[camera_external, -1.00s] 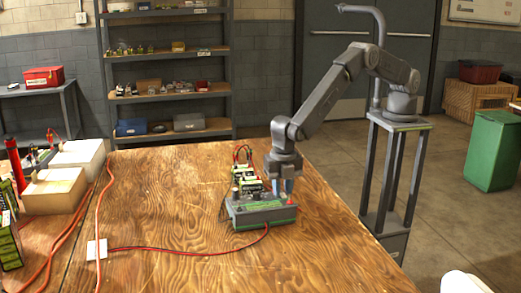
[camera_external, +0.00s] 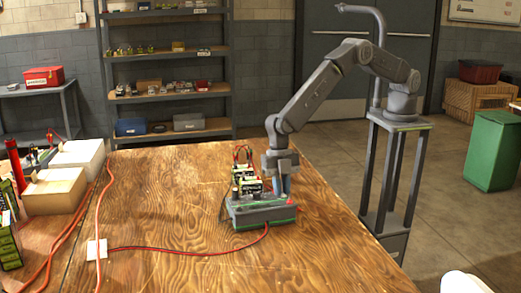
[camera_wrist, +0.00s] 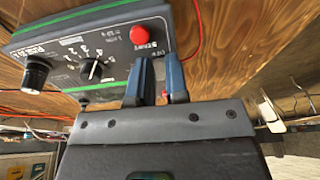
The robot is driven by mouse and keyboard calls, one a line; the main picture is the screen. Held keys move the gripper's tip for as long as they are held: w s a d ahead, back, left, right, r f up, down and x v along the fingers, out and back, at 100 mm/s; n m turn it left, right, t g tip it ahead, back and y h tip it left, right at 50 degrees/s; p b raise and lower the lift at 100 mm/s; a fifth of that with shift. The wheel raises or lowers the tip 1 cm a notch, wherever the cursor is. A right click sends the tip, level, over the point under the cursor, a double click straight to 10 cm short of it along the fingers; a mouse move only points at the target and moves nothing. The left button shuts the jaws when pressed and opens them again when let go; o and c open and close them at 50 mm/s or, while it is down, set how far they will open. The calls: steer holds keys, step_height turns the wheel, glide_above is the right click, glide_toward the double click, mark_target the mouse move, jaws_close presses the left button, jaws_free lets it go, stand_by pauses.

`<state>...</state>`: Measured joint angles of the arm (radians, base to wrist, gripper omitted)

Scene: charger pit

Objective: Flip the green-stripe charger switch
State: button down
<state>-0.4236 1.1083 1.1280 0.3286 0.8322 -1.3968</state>
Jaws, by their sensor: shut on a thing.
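The green-stripe charger (camera_external: 262,217) sits on the wooden table, a grey box with a green edge. In the wrist view its panel (camera_wrist: 105,38) shows a green stripe, a large black knob, a smaller dial and a red start button. My gripper (camera_external: 281,190) points down over the charger's right part. In the wrist view the blue fingers of my gripper (camera_wrist: 160,72) are close together on the panel, below and right of the red button. They are shut on the charger switch, which is mostly hidden between them; its position cannot be told.
Battery packs (camera_external: 242,178) stand on and behind the charger. A red and black cable (camera_external: 190,250) runs from it to a white plate (camera_external: 97,249) on the left. Pale boxes (camera_external: 55,190) stand at the far left. The table's front middle is clear.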

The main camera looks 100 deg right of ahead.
steer(key=c, duration=1.1)
jaws_free()
steer(key=v, duration=1.3)
steer(key=shift+d+r, duration=0.1)
steer(key=shift+r, duration=0.25)
